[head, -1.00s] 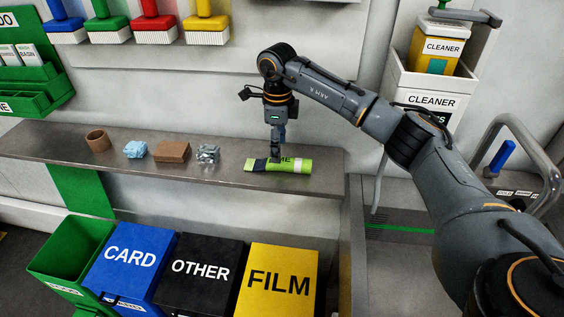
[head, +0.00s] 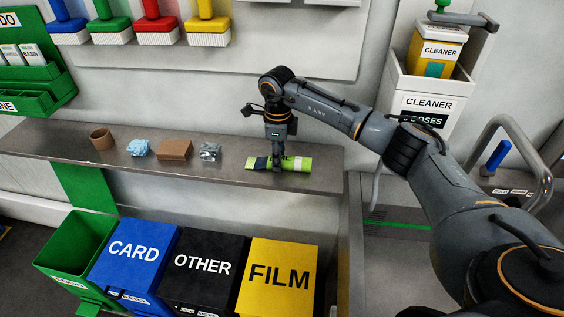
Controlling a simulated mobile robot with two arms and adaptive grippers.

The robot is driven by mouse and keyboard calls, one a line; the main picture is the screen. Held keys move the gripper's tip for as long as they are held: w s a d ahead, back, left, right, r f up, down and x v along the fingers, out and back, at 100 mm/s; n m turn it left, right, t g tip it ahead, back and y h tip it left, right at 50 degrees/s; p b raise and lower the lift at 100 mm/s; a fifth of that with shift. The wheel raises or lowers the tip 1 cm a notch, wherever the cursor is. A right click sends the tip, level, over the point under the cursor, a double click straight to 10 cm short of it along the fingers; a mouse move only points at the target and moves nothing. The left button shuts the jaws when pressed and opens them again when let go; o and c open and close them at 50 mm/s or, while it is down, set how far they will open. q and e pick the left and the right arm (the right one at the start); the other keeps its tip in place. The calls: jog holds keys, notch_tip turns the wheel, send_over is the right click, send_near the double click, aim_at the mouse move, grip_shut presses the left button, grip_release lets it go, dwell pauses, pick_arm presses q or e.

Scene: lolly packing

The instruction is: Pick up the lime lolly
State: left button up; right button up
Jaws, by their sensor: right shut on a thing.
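The lolly appears to rest on the shelf still. My left gripper is not in view.
Left along the shelf lie a brown cardboard ring (head: 102,138), crumpled blue paper (head: 138,147), a brown block (head: 174,149) and crumpled foil (head: 210,151). Below stand a green bin (head: 75,245) and CARD (head: 133,250), OTHER (head: 203,265) and FILM (head: 279,275) bins. Brushes hang above.

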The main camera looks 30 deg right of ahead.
jog(key=shift+r, duration=0.1)
jog(key=shift+r+b, duration=0.4)
jog(key=shift+b, duration=0.2)
jog(key=r+b, duration=0.1)
jog(key=a+r, duration=0.1)
jog(key=shift+w+r+b, duration=0.1)
jog(key=shift+r+b, duration=0.3)
jog(key=a+r+b, duration=0.4)
jog(key=a+r, duration=0.5)
jog(key=a, duration=0.4)
jog(key=shift+w+r+b, duration=0.15)
jog(key=shift+w+b, duration=0.15)
jog(key=shift+w, duration=0.05)
